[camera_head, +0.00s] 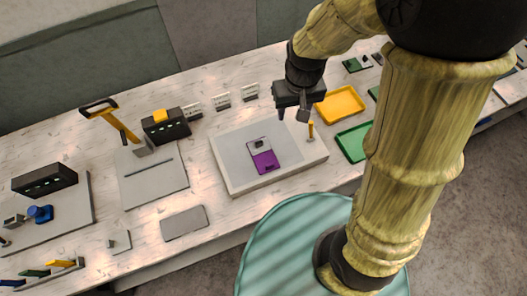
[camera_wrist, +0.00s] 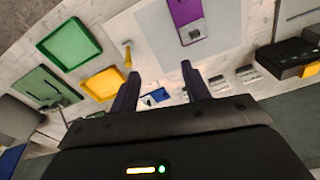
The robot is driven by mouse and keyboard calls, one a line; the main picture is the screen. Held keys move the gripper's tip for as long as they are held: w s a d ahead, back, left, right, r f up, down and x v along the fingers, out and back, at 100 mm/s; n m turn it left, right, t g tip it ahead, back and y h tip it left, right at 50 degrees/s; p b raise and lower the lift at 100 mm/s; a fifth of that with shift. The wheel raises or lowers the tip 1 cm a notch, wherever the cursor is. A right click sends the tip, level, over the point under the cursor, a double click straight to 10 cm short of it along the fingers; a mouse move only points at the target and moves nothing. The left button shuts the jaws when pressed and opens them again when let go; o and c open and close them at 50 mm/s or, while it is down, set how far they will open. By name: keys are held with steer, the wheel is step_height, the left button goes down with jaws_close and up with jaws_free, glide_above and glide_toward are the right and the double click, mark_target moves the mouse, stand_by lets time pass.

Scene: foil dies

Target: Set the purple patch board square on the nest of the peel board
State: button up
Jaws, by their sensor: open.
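The purple patch board (camera_head: 265,161) lies flat on the peel board (camera_head: 230,185), a pale slab with a grey top, near its middle. Its far end is whitish with a small dark square. In the wrist view the purple patch board (camera_wrist: 184,12) is at the top edge, partly cut off, on the peel board (camera_wrist: 150,35). My gripper (camera_head: 292,115) is open and empty, above the peel board's far right part, apart from the patch board. In the wrist view my gripper (camera_wrist: 160,72) has its fingers spread. A separate nest outline cannot be made out.
A yellow upright handle (camera_head: 311,129) stands at the peel board's right edge, close to my gripper. A yellow tray (camera_head: 340,105) and a green tray (camera_head: 353,142) lie to the right. A yellow-handled lever press (camera_head: 125,130) and grey plate (camera_head: 184,222) are left.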

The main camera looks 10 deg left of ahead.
steer(key=s+a+n+p, duration=0.1)
steer(key=a+n, duration=0.1)
steer(key=a, duration=0.6)
steer(key=shift+s+a+g, duration=0.15)
steer(key=shift+a+g, duration=0.05)
steer(key=shift+g, duration=0.1)
step_height(320, 180, down, 12)
steer(key=p, duration=0.2)
steer(key=shift+f+p, duration=0.1)
steer(key=shift+p, duration=0.2)
